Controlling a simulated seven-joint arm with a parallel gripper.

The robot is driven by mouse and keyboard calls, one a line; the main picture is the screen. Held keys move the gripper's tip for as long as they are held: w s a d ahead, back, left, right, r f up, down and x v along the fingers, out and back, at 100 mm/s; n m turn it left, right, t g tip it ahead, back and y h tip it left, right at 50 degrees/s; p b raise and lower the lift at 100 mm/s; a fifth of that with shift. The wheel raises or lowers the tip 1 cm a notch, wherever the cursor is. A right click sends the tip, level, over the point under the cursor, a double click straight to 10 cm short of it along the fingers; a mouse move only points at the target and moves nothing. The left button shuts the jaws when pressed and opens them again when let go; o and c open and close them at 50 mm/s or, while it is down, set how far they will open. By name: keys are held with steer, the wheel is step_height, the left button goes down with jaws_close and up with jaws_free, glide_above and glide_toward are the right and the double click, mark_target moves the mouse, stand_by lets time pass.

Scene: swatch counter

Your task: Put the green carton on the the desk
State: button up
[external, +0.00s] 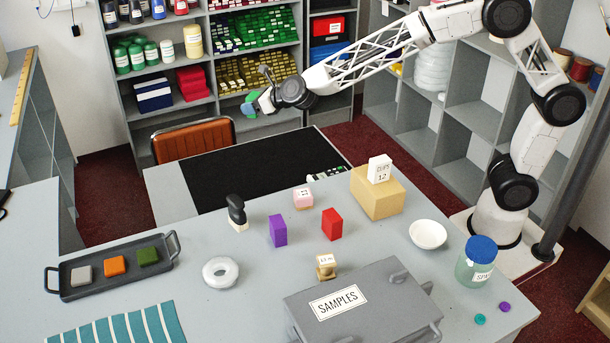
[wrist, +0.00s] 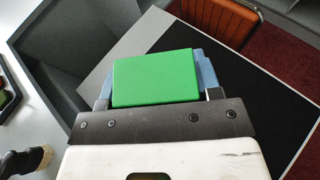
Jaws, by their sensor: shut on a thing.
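The green carton (wrist: 155,78) is between the two bluish fingers of my gripper (wrist: 157,84) in the wrist view, and the fingers are shut on it.
The black mat is mostly clear.

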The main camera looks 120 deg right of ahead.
glide_above(259, 188)
step_height(259, 188, down, 21)
stand_by(0.3)
steer(key=shift+f, duration=0.15)
steer(key=shift+f, duration=3.1)
steer(key=shift+f, duration=0.1)
steer(key=shift+f, duration=1.75)
steer(key=shift+f, duration=0.15)
steer(key=o, duration=1.2)
steer(key=shift+r, duration=0.2)
